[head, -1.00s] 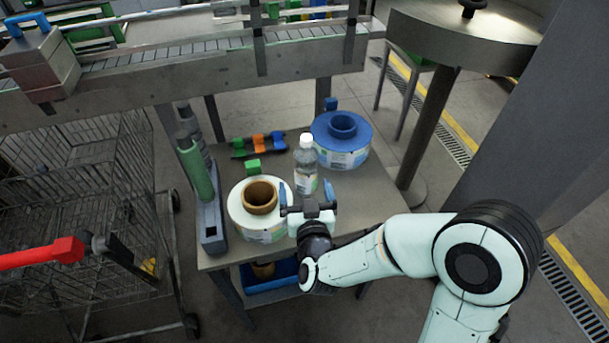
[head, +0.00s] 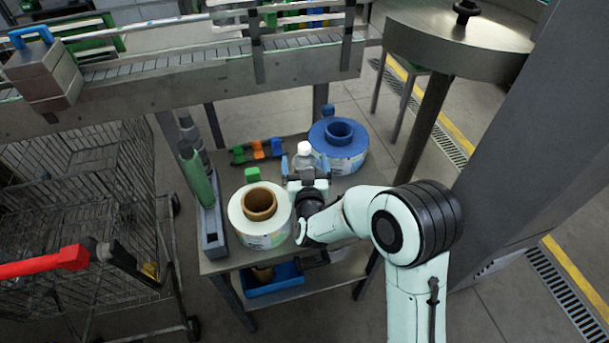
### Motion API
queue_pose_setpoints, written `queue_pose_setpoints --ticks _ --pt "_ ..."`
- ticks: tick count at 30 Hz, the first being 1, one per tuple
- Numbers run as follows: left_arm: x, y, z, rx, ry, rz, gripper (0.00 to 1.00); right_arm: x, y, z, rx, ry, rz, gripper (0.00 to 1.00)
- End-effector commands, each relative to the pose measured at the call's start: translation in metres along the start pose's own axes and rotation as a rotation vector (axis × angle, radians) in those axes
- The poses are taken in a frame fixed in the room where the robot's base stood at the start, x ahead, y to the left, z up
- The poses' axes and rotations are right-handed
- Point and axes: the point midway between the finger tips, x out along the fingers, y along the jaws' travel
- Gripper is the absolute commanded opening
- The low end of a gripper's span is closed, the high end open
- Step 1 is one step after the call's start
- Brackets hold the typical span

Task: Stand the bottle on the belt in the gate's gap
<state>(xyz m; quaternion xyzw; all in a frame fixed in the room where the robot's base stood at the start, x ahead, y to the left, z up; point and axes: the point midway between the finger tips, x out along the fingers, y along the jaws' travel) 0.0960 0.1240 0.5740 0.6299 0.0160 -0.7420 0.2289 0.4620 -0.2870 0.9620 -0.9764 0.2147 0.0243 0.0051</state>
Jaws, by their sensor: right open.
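The clear bottle with a white cap (head: 304,149) stands upright on the small table (head: 222,264), between the white-label reel and the blue reel. My right gripper (head: 299,166) is open at the bottle, with one finger to each side of it as seen from here. The gripper's body hides the lower bottle, so I cannot tell whether the fingers touch it. The conveyor belt (head: 180,61) runs along the back, with upright posts and rails of the gate (head: 257,45) over it. My left gripper is not in view.
A white reel (head: 244,225) and a blue reel (head: 350,150) flank the bottle. A grey holder with green and grey cylinders (head: 212,235) stands at the table's left. A wire cart (head: 80,215) is at left; a round steel table (head: 460,45) is at right.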

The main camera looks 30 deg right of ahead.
Motion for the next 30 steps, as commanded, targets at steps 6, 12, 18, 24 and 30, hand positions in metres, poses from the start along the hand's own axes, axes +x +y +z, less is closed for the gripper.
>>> queue_pose_setpoints --ticks 6,12,18,24,30 --pt "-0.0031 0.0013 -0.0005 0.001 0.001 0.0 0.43 0.0162 0.0001 0.0001 0.0 0.0 -0.001 0.98" --pt "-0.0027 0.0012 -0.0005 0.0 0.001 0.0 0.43 0.0159 0.0001 0.0004 0.0 -0.001 -0.001 0.88" --pt "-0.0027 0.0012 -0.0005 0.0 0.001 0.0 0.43 0.0157 0.0001 0.0003 0.0 -0.001 -0.001 0.23" --pt "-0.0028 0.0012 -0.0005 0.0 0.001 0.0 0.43 0.0159 -0.0001 -0.0014 0.002 0.004 -0.001 0.0" --pt "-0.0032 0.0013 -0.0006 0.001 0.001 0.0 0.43 0.0158 -0.0002 -0.0038 0.002 0.004 -0.001 0.0"
